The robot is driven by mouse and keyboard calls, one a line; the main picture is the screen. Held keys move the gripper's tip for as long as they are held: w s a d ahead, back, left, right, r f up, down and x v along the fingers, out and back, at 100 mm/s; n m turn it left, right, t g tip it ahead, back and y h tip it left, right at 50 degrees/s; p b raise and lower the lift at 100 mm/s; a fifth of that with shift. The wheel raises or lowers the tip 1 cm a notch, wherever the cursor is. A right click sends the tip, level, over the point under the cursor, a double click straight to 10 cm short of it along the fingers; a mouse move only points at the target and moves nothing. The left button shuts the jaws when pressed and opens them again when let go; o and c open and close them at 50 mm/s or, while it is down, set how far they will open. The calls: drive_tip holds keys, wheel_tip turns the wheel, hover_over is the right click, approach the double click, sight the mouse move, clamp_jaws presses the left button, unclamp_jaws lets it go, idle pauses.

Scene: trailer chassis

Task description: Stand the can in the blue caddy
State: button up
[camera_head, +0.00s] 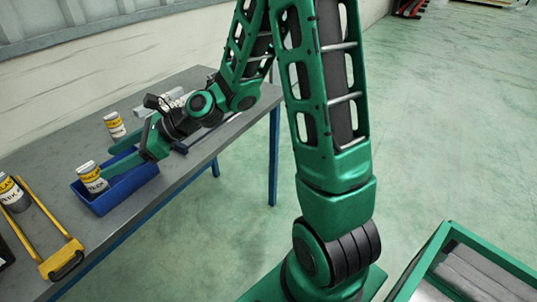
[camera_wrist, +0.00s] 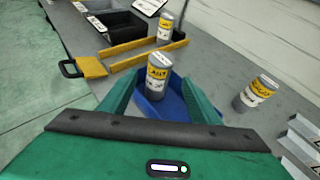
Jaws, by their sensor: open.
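The blue caddy (camera_head: 118,198) is an open tray on the grey workbench, and it also shows in the wrist view (camera_wrist: 177,106). A grey can with a yellow and white label (camera_head: 92,178) stands roughly upright in the caddy's left end in the head view. In the wrist view this can (camera_wrist: 158,78) is ahead, between the two green fingers. My gripper (camera_head: 107,161) is open, its fingers reaching low over the caddy toward the can. In the wrist view my gripper (camera_wrist: 158,88) shows a gap beside the can. The can's base is partly hidden by the caddy wall.
A similar can (camera_head: 115,125) stands on the bench behind the caddy. Another can (camera_head: 13,194) stands at the left by a yellow-handled carrier (camera_head: 44,215). Pale metal pieces (camera_head: 172,98) lie near the wrist. A green-rimmed bin (camera_head: 428,255) is at lower right.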

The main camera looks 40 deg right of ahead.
drive_tip(key=s+d+f+n+h, duration=0.1)
drive_tip(key=d+n, duration=0.1)
drive_tip(key=s+d+f+n+h, duration=0.1)
drive_tip(key=d, duration=0.2)
drive_tip(key=s+d+f+n+g+h, duration=0.1)
drive_tip(key=d+n, duration=0.1)
drive_tip(key=shift+s+d+n+h, duration=0.25)
drive_tip(key=shift+n+h, duration=0.05)
drive_tip(key=s+d+f+n+g+h, duration=0.15)
drive_tip(key=s+d+n+h, duration=0.45)
drive_tip(key=d, duration=0.6)
drive_tip(key=s+d+r+n+g+h, duration=0.1)
drive_tip(key=s+d+r+n+g, duration=0.1)
drive_tip(key=s+d, duration=0.5)
drive_tip(key=s+d+r+n+g, duration=0.2)
drive_tip(key=s+d, duration=0.5)
drive_tip(key=s, duration=0.8)
drive_tip(key=shift+n+h, duration=0.4)
drive_tip(key=shift+n, duration=0.3)
drive_tip(key=shift+w+d, duration=0.1)
drive_tip(key=shift+w, duration=0.1)
drive_tip(key=shift+w+f, duration=0.15)
drive_tip(key=shift+w, duration=0.35)
